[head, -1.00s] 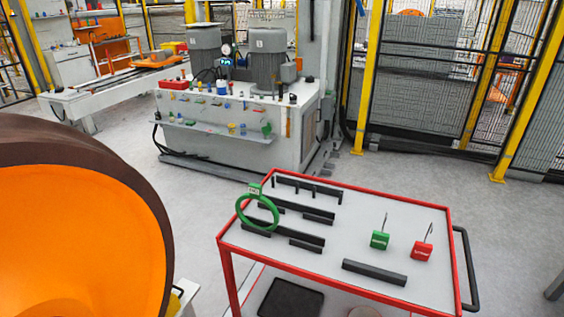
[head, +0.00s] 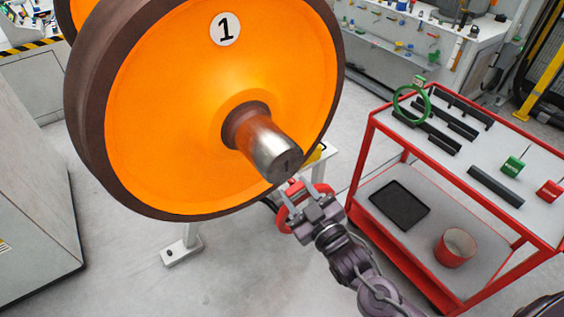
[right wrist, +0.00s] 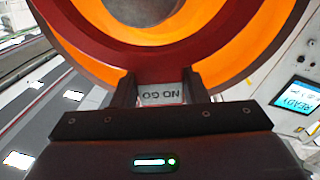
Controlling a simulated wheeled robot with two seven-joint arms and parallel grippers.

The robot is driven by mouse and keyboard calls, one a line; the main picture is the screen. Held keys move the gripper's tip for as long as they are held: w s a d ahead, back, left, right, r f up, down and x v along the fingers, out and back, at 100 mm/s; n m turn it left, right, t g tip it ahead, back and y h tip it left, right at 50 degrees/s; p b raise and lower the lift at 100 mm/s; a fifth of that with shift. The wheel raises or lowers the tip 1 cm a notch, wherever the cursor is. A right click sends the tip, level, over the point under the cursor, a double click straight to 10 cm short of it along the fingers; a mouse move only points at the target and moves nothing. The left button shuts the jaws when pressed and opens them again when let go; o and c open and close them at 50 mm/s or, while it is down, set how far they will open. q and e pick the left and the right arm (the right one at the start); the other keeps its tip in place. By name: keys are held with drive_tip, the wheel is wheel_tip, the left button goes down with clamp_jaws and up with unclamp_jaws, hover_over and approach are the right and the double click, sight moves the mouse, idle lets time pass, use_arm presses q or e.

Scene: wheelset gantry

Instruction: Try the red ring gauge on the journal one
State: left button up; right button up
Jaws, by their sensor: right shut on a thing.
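Journal one is the bare steel shaft end (head: 272,150), marked 1, sticking out of the orange wheel (head: 165,130) with the round 1 label. My right gripper (head: 308,197) is shut on the red ring gauge (head: 284,216). The ring is just below and right of the journal's end in the head view, not around it. In the right wrist view the NO GO tag (right wrist: 163,94) sits between the fingers, with the red ring (right wrist: 165,65) beyond. A grey patch, seemingly the journal (right wrist: 140,10), shows through the ring. My left gripper is out of view.
A red-framed cart (head: 440,185) stands at the right, with a green ring gauge (head: 411,104), black rests, and green and red tagged gauges on top. Its lower shelf holds a black tray (head: 399,204) and a red bin (head: 455,248). A lit screen (right wrist: 296,95) shows READY.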

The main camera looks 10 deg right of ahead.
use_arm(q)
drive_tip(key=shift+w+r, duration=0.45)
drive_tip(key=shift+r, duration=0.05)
use_arm(e)
drive_tip(key=shift+w+a+r+n+g+y, duration=0.15)
drive_tip(key=shift+w+a+r+n+y, duration=0.3)
drive_tip(key=shift+w, duration=1.35)
drive_tip(key=shift+w+a+r+n+g, duration=0.1)
drive_tip(key=shift+w+a+n, duration=0.4)
drive_tip(key=shift+w, duration=1.25)
drive_tip(key=shift+w+a+r+n+g+y, duration=0.25)
drive_tip(key=shift+w+n, duration=0.4)
drive_tip(key=shift+w, duration=1.15)
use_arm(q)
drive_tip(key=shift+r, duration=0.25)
use_arm(e)
drive_tip(key=shift+r, duration=0.1)
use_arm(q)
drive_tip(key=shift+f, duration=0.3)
use_arm(e)
drive_tip(key=shift+w+a, duration=0.25)
drive_tip(key=shift+w, duration=0.35)
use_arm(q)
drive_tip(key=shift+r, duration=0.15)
use_arm(e)
drive_tip(key=shift+s, duration=0.1)
